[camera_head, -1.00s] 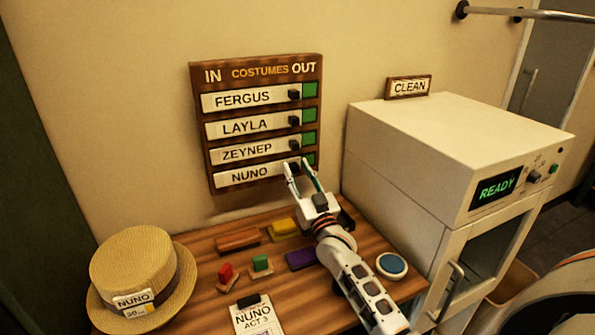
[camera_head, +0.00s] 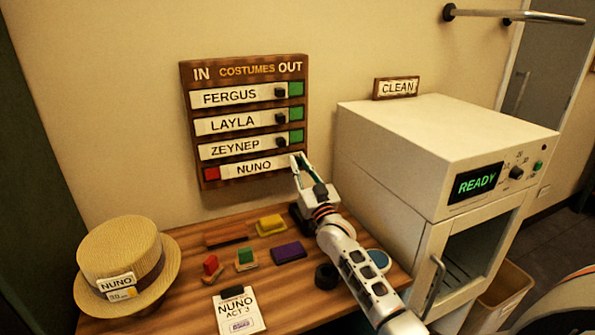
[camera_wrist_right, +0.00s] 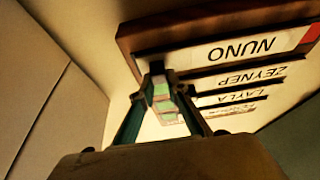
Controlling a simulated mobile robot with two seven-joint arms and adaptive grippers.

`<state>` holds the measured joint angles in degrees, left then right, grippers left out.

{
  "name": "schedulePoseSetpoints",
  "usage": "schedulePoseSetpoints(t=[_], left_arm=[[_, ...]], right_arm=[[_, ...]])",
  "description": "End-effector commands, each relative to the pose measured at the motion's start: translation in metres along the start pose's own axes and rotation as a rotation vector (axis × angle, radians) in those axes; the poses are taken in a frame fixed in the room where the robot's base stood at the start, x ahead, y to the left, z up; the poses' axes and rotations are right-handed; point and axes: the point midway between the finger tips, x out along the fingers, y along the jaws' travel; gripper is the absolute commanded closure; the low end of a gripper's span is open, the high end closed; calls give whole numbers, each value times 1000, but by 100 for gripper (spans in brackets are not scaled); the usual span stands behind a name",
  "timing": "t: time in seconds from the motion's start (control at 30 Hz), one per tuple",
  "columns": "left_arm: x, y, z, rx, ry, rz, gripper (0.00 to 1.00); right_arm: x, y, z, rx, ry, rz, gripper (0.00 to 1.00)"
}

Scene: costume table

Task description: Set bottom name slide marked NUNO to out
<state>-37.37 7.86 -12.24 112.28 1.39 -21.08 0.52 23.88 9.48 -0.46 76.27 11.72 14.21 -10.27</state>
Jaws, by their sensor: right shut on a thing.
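The costume board (camera_head: 240,72) hangs on the wall with IN at left and OUT at right. The bottom NUNO slide (camera_head: 253,168) sits toward the OUT side, with a red patch (camera_head: 211,174) showing at its left. The FERGUS (camera_head: 230,96), LAYLA (camera_head: 232,123) and ZEYNEP (camera_head: 235,148) slides sit to the left, with green at their right. My right gripper (camera_head: 299,163) is shut on the NUNO slide's knob at the board's right edge; the fingers hide the knob. The right wrist view shows the fingers (camera_wrist_right: 158,78) closed at the end of the NUNO slide (camera_wrist_right: 245,48). My left gripper is out of view.
The table below holds a straw hat (camera_head: 128,262), a NUNO ACT 3 card (camera_head: 238,312), colored blocks (camera_head: 270,225) and a dark ring (camera_head: 327,277). A white cabinet marked READY (camera_head: 400,165) stands close right of my right arm.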

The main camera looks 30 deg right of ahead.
Motion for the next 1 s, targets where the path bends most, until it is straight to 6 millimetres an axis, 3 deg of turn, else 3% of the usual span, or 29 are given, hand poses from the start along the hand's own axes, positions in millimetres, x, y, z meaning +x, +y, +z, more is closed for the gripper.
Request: schedulePoseSetpoints(t=[0.1,0.4,0.43,0.47,0.5,0.83,1.0], left_arm=[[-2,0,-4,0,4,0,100],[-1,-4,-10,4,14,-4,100],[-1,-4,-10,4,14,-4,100],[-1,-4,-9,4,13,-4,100],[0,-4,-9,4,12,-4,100],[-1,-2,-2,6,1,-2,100],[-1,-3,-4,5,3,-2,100]], right_arm=[[-1,10,-1,-1,2,1,100],[-1,13,-2,0,3,3,100],[-1,14,-2,0,3,4,77],[-1,14,-2,-1,3,4,70],[-1,13,-2,-1,3,4,68],[-3,11,-1,0,1,1,68],[-20,11,0,0,0,1,68]])
